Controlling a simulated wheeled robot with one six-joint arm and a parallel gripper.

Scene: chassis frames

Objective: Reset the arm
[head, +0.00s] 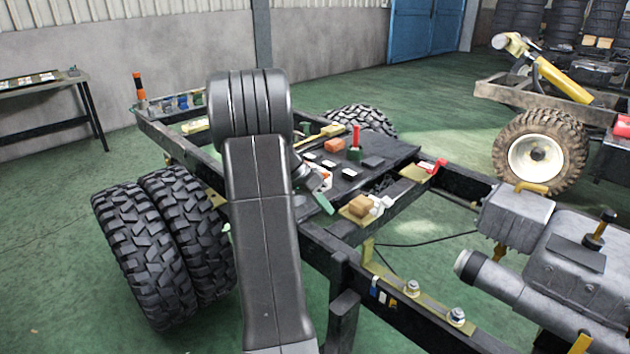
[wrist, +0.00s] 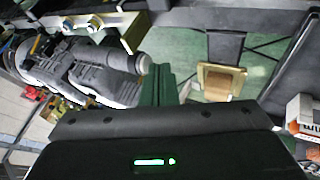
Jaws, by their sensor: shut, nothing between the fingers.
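My black arm rises through the middle of the head view and bends over the truck chassis frame (head: 330,243). My gripper (head: 322,203) shows just right of the arm, low over the chassis, partly hidden by the arm. In the wrist view the green fingers of my gripper (wrist: 158,84) are together with nothing between them. A tan block (wrist: 220,82) is apart from the fingers, to their right.
A black deck (head: 365,160) on the chassis carries small blocks, a red-handled part and dark pads. Large tyres (head: 150,240) stand at the left. A grey engine (head: 570,260) is at the right. A side table (head: 40,95) stands by the wall. Green floor is open at the left.

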